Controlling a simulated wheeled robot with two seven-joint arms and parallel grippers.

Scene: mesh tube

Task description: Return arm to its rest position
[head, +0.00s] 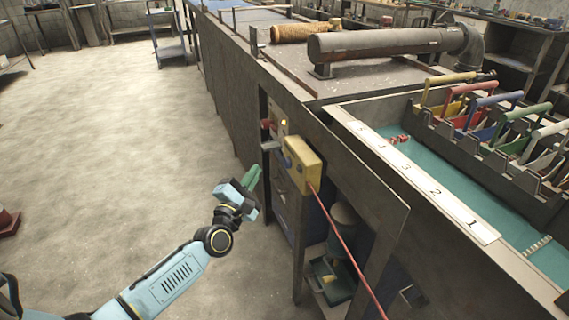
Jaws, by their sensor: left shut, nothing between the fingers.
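My left arm (175,283) comes in from the lower left in light blue. My left gripper (250,178) has green fingers and is shut and empty. It is in the air in front of the bench's near side, left of and a little below a yellow box (302,163). Its fingertips point up and to the right and look close to the bench side. I cannot tell whether they touch it. My right arm and gripper are not in view.
A red cable (340,235) runs down from the yellow box. A numbered white strip (425,180) and a rack of coloured-handled tools (490,125) are on the bench at right. A mesh tube (305,31) lies farther back.

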